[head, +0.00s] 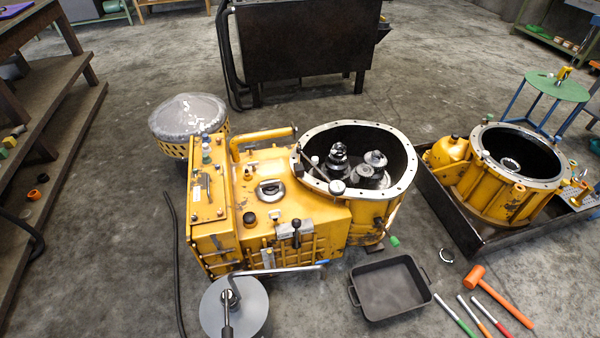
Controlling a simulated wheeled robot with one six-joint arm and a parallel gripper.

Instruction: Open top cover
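A yellow transmission housing (325,215) stands on the floor in the middle of the head view. Its top has a flat yellow surface with a round dark-and-silver cap (270,190) set in it. A narrow yellow plate (208,190) with small fittings lies along its left top edge. Which of these is the top cover I cannot tell for sure. The round flanged opening (323,137) at the right end is uncovered and shows gears and shafts (368,172) inside. My gripper is not recognisable in this view.
A grey disc (238,318) with a metal rod stands at the front. A black tray (390,287), orange mallet (488,290) and several coloured-handled tools lie front right. A second yellow housing (490,205) sits in a dark tray at right. Wooden steps (60,120) line the left.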

